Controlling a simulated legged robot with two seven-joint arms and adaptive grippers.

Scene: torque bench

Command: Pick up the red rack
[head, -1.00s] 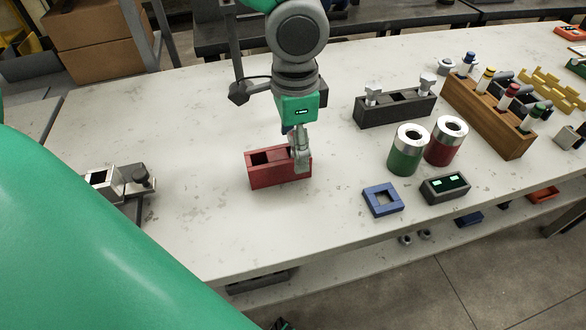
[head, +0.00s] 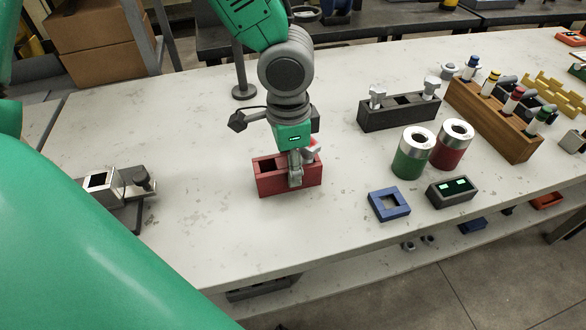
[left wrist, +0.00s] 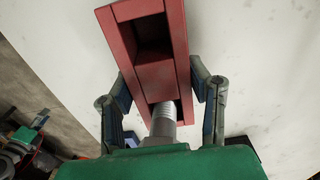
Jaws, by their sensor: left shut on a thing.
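The red rack (head: 268,184) is a long block with square openings on the pale bench. My left gripper (head: 296,178) comes down over its right half and is shut on it. In the left wrist view, the rack (left wrist: 150,70) lies between the two fingers (left wrist: 163,105), one along each long side. A grey threaded bolt (left wrist: 163,122) stands at the rack's near end, close to the palm. The head view does not clearly show a gap under the rack. My right gripper is not in view.
To the right stand a black rack (head: 399,112) with metal bolts, green (head: 410,160) and red (head: 448,155) canisters, a blue frame (head: 388,205) and a dark display box (head: 451,191). A metal fixture (head: 118,184) is at the left. Bench around the red rack is clear.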

